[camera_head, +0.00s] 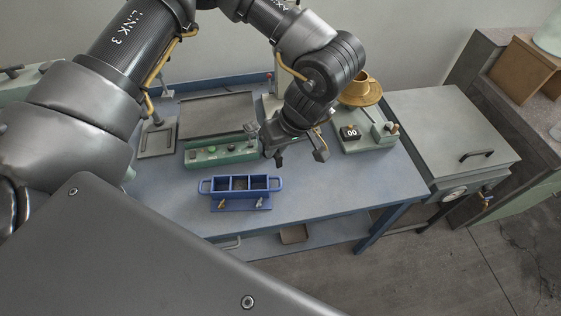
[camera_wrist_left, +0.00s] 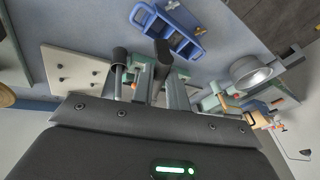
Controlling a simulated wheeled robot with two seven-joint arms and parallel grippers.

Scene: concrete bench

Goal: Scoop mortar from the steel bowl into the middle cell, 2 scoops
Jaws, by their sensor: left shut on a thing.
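The blue three-cell mould (camera_head: 205,186) stands on the bench front, with a loop handle at each end; it also shows at the top of the left wrist view (camera_wrist_left: 187,48). The middle cell (camera_head: 240,184) looks darker and browner inside than its neighbours, but its fill is unclear. My left gripper (camera_head: 293,150) is behind and right of the mould, above the bench. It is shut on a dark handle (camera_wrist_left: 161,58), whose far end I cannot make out. A round steel vessel, apparently the bowl (camera_wrist_left: 250,72), shows at right in the wrist view; mortar cannot be made out. My right gripper is out of view.
A grey tray (camera_head: 215,112) is at the back. A green device with a display (camera_head: 350,133) and a brass-coloured flanged vessel (camera_head: 361,90) stand at right. The bench (camera_head: 345,185) is clear right of the mould.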

